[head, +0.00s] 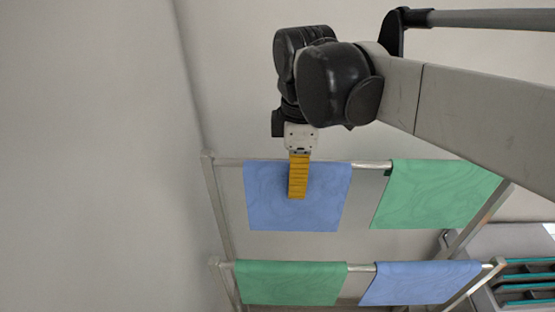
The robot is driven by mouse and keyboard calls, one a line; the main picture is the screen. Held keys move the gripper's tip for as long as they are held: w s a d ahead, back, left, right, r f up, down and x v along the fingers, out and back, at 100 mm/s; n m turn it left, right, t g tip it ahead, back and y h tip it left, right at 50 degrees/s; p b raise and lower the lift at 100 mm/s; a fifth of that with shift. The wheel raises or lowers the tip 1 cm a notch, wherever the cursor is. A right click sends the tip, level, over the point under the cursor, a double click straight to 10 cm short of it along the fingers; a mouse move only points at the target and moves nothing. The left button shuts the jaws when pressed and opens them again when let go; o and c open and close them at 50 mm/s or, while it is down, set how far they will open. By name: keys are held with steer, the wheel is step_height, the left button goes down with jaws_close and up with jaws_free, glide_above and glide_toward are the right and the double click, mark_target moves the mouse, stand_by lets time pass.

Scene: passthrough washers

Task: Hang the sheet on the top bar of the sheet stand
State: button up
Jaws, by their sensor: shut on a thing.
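The sheet stand (215,195) is a metal frame with a top bar (371,164) and a lower bar (361,267). A blue patterned sheet (328,205) hangs flat at the left part of the top bar, its upper edge level with the bar. My gripper (297,196) points down over the upper middle of this sheet, its yellow ribbed finger lying across the sheet's front. It is shut on the blue sheet. The other finger and the sheet's back side are hidden, so I cannot tell how far it is draped over the bar.
A green sheet (435,195) hangs on the right of the top bar, with a short gap beside the blue one. The lower bar holds a green sheet (290,284) and a blue sheet (420,283). Grey equipment (522,240) stands at far right. Plain wall fills the left.

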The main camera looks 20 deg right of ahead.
steer(key=shift+w+d+b, duration=0.25)
steer(key=shift+w+d, duration=0.25)
steer(key=shift+w, duration=1.05)
steer(key=shift+w+d+b, duration=0.25)
steer(key=shift+w+d, duration=0.25)
steer(key=shift+w, duration=1.05)
steer(key=shift+w+d+b, duration=0.25)
steer(key=shift+w+d, duration=0.25)
steer(key=shift+w, duration=1.05)
steer(key=shift+w+f+b, duration=0.15)
steer(key=shift+f+b, duration=0.45)
steer(key=shift+f, duration=0.25)
steer(key=shift+f+b, duration=1.85)
steer(key=shift+f, duration=0.8)
steer(key=o, duration=1.2)
